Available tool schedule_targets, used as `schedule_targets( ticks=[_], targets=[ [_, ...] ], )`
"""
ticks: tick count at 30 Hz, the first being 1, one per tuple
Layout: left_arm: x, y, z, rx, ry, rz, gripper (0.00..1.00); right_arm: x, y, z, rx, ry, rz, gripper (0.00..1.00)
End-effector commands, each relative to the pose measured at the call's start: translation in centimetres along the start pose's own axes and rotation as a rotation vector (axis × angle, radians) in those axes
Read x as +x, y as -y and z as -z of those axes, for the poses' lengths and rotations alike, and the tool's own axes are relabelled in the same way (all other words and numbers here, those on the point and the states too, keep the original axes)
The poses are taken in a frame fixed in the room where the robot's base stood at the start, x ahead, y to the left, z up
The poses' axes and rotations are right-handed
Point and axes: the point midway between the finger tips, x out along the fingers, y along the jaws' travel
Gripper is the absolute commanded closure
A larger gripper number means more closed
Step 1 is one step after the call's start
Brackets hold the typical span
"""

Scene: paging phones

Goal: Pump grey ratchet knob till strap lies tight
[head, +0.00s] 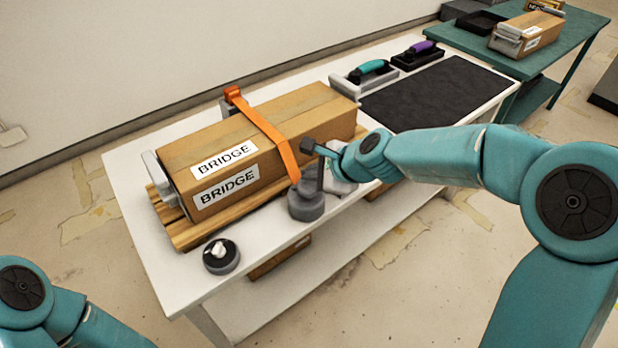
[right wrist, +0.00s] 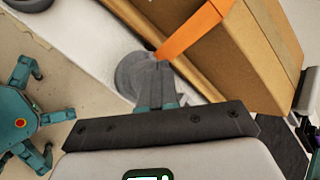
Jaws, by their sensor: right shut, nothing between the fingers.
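A long cardboard box (head: 320,112) marked BRIDGE lies on wooden boards. An orange strap (head: 265,125) crosses its top and runs down the near side to a grey ratchet (head: 307,206); I cannot tell how tight it is. The ratchet has a round base and an upright lever with a dark grey knob (head: 308,146). My right gripper (head: 326,152) is shut and empty, close beside the knob; whether they touch is unclear. In the right wrist view, the shut fingers (right wrist: 157,82) overlap the ratchet base (right wrist: 132,72), below the strap (right wrist: 192,32). My left gripper is out of view.
A round dark-grey piece with a white top (head: 221,256) sits at the white table's (head: 150,262) front left. A teal-handled tool (head: 370,70), a purple-handled tool (head: 418,52) and a black mat (head: 440,92) lie to the right. A green table (head: 560,50) stands beyond.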

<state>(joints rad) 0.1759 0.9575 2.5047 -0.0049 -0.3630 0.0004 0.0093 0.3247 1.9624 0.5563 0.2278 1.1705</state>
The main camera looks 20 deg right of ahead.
Motion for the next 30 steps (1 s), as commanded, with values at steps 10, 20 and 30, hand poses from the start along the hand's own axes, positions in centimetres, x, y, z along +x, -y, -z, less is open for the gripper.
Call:
schedule_targets(
  ticks=[10,20,30],
  targets=[
    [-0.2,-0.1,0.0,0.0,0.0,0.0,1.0,-0.2,0.2,-0.1,0.0,0.0,0.002,1.0],
    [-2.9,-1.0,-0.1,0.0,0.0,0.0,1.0,-2.1,1.6,-1.5,0.0,0.0,0.002,1.0],
    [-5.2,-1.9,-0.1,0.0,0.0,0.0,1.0,-3.8,2.8,-2.8,-0.001,0.0,0.001,1.0]
  ],
)
